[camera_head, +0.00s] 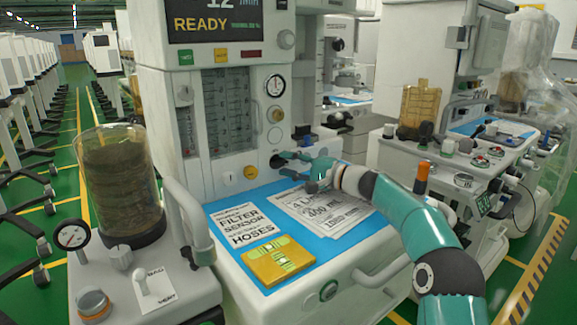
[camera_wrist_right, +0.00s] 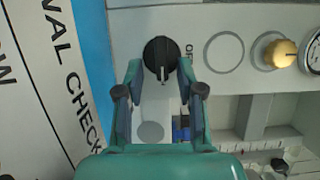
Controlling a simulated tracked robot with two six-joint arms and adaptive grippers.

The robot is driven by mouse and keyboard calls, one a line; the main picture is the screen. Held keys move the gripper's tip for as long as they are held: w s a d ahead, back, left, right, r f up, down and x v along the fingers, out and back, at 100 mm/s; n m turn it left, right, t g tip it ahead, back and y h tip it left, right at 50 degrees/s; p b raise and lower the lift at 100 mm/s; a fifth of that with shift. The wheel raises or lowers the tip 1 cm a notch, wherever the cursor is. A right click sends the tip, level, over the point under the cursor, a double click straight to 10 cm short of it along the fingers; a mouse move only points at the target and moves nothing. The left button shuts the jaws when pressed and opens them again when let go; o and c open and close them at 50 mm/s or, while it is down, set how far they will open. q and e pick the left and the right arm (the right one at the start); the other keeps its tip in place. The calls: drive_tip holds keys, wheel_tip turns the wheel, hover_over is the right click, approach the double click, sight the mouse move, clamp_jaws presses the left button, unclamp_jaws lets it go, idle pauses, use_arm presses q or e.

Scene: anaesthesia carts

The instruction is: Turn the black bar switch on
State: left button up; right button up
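The black bar switch (camera_wrist_right: 160,56) is a round black knob with a raised bar and a pale mark, on the light panel in the right wrist view. In the head view the switch (camera_head: 276,161) is a small dark knob low on the cart's front panel, partly behind my fingertips. My right gripper (camera_head: 286,163) is in front of it, coming from the right. In the wrist view the right gripper (camera_wrist_right: 160,72) is open, its fingertips on either side of the knob. I cannot tell whether they touch it. My left gripper is out of view.
Printed sheets (camera_head: 325,210) and a yellow packet (camera_head: 279,261) lie on the blue worktop (camera_head: 228,203) below the panel. A gauge (camera_head: 275,86) and a yellow knob (camera_wrist_right: 281,53) are on the same panel. A brown canister (camera_head: 118,185) stands at left; another cart is at right.

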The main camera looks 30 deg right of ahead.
drive_tip(key=v, duration=1.1)
drive_tip(key=shift+s+d+f, duration=0.15)
drive_tip(key=shift+s+d, duration=0.05)
drive_tip(key=shift+s, duration=0.15)
